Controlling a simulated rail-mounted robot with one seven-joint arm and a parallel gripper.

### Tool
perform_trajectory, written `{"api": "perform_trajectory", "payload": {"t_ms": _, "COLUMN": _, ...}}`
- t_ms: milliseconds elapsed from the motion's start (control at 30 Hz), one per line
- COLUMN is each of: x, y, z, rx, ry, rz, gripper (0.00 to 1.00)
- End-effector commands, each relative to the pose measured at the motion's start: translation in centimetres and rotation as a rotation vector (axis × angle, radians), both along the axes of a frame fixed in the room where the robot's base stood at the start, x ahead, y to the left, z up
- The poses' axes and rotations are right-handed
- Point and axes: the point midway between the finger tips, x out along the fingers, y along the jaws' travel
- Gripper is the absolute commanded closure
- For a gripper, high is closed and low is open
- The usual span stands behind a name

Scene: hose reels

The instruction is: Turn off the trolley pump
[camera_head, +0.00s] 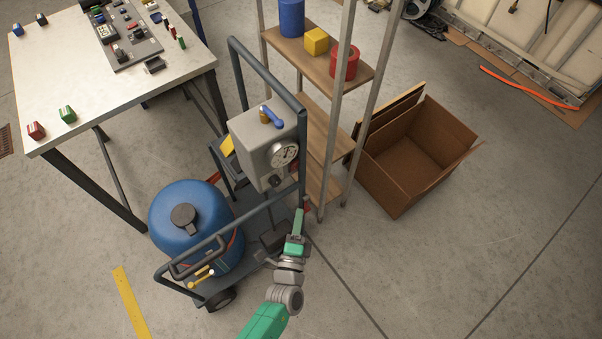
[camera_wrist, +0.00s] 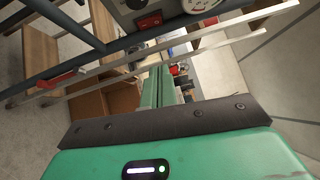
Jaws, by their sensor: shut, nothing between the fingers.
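The trolley (camera_head: 236,62) has a dark tube frame. It carries a blue tank (camera_head: 165,222) and a grey pump box (camera_head: 250,142). The box has a round gauge (camera_head: 286,153) on its front and a blue lever (camera_head: 271,117) on top. In the wrist view, a red switch (camera_wrist: 148,22) sits beside the gauge (camera_wrist: 199,5) at the top edge. My green gripper (camera_head: 299,214) is shut and empty, in front of and below the box, apart from it. Its closed fingers show in the wrist view (camera_wrist: 161,70). The switch's setting cannot be told.
A shelf rack (camera_head: 316,112) with coloured cylinders and a cube stands right behind the trolley. An open cardboard box (camera_head: 445,165) is on the floor to its right. A worktable (camera_head: 60,75) stands at left. A red piece (camera_wrist: 62,78) shows by the trolley frame. Floor at lower right is clear.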

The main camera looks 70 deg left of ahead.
Motion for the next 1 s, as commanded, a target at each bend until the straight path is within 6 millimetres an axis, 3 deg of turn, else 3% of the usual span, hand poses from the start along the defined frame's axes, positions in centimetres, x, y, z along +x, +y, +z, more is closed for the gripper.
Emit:
{"api": "perform_trajectory", "payload": {"t_ms": 167, "x": 0.6, "y": 0.7, "z": 0.0, "rx": 0.001, "ry": -0.003, "rz": -0.001, "gripper": 1.0}}
{"api": "perform_trajectory", "payload": {"t_ms": 633, "x": 5.8, "y": 8.8, "z": 0.5, "rx": 0.001, "ry": -0.004, "rz": 0.0, "gripper": 1.0}}
{"api": "perform_trajectory", "payload": {"t_ms": 800, "x": 5.0, "y": 11.2, "z": 0.9, "rx": 0.001, "ry": -0.003, "rz": 0.0, "gripper": 1.0}}
{"api": "perform_trajectory", "payload": {"t_ms": 1000, "x": 4.8, "y": 12.2, "z": 1.3, "rx": 0.0, "ry": -0.001, "rz": -0.002, "gripper": 1.0}}
